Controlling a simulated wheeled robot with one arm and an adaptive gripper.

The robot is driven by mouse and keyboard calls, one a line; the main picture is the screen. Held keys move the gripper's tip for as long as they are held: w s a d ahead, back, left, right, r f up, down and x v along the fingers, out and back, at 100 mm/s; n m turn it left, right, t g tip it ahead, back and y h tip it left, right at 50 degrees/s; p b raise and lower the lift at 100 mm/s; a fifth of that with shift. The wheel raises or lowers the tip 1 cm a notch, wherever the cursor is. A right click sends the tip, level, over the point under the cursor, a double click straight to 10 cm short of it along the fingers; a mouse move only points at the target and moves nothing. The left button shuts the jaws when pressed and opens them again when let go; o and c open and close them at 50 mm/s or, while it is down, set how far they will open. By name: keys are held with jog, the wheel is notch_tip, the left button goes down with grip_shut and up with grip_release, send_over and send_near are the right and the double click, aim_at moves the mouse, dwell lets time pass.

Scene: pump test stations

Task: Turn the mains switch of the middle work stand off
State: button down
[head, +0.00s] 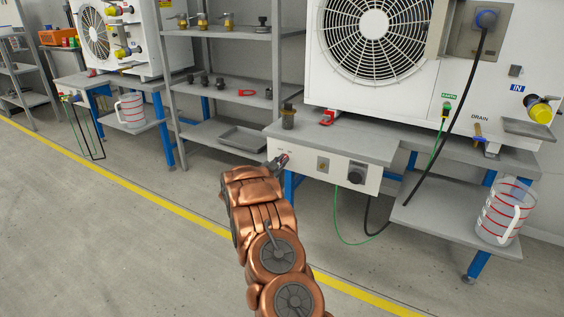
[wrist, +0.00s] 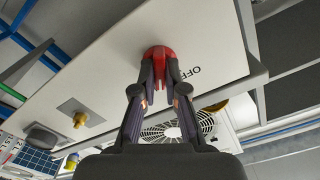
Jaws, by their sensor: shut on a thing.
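The work stand (head: 330,143) in front of me has a white front panel (head: 309,167) below its grey top. A red rotary switch (head: 284,158) sits at the panel's left end. In the wrist view the red switch (wrist: 157,54) is on the white panel (wrist: 110,55), with an "OFF" label (wrist: 190,73) beside it on the right. My gripper (wrist: 160,80) is shut on the red switch, one finger on each side of its grip. In the head view my gripper (head: 275,164) reaches the panel's left end, and my arm is below it. Whether the switch is at off is unclear.
A black cable (head: 441,137) and a green wire (head: 335,219) hang nearby. A jug (head: 503,212) stands on the lower shelf. A grey shelf rack (head: 220,130) stands left; the floor in front is clear.

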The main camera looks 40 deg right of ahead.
jog(key=shift+r+n+p, duration=0.25)
jog(key=shift+n+p, duration=0.15)
jog(key=shift+p, duration=0.9)
jog(key=shift+w+f+n+p, duration=0.1)
jog(key=shift+w+n+p, duration=0.05)
jog(key=shift+n+p, duration=2.85)
jog(key=shift+w+f+n+p, duration=0.1)
jog(key=shift+n+p, duration=2.4)
jog(key=shift+p, duration=0.95)
jog(key=c, duration=1.2)
grip_release()
jog(key=shift+a, duration=0.2)
jog(key=v, duration=1.1)
jog(key=shift+s+a, duration=0.15)
jog(key=shift+a, duration=0.2)
